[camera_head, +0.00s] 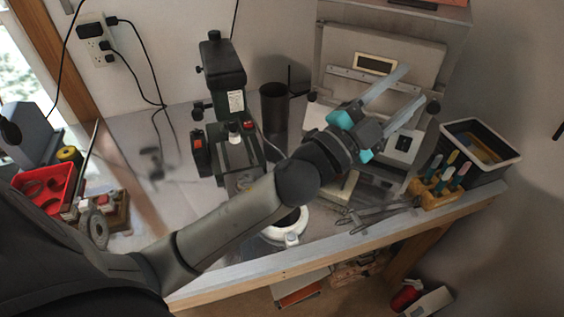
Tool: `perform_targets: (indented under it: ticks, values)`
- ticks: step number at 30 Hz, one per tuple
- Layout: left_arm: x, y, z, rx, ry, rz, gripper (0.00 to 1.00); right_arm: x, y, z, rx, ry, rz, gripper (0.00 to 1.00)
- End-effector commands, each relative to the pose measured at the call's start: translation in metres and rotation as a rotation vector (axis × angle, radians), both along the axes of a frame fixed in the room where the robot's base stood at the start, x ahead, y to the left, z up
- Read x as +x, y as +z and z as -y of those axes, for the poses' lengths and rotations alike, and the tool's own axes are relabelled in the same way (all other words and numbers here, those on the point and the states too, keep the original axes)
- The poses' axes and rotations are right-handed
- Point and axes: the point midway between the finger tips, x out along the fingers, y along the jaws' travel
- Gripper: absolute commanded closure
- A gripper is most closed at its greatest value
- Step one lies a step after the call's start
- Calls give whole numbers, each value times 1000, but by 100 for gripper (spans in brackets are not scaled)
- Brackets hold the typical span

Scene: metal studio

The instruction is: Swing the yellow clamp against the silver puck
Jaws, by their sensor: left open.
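My left arm comes in from the lower left and crosses the bench. Its gripper (412,87) is open and empty, with two long grey fingers and teal finger mounts. It is in front of the grey boxy machine (388,52) at the back right, with the fingers pointing up and right. I cannot make out a yellow clamp or a silver puck for certain. My right gripper is not in view.
A dark cup (274,108) stands behind my wrist. A white ring-shaped part (289,226) lies below my forearm. Pliers (375,212), a wooden tool holder (436,192) and a black bin (480,150) are at the right. A red tray (45,190) is at the left.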

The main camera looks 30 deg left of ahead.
Motion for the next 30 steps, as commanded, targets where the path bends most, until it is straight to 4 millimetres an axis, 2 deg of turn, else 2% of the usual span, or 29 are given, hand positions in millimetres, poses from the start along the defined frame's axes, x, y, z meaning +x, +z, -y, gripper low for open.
perform_targets:
  ticks: [1,3,6,10,14,17,20,22,26,27,30]
  values:
    - [-2,14,16,73,-70,85,45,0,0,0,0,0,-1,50]
    - [-9,25,40,184,-176,191,45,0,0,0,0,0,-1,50]
    - [-22,27,69,360,-328,314,45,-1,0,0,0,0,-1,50]
    - [-36,8,93,618,-523,416,45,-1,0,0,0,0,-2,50]
    - [-42,-28,94,902,-703,445,45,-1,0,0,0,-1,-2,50]
    - [-39,-59,76,1131,-827,409,45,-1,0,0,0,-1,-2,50]
    - [-32,-87,42,1362,-932,319,45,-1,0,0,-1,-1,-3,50]
    - [-25,-102,9,1517,-990,222,45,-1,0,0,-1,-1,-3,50]
    - [-16,-115,-64,1768,-1065,-17,45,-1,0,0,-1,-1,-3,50]
    - [-14,-115,-86,1828,-1076,-98,45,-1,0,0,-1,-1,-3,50]
    - [-14,-109,-135,1942,-1092,-291,45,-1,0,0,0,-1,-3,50]
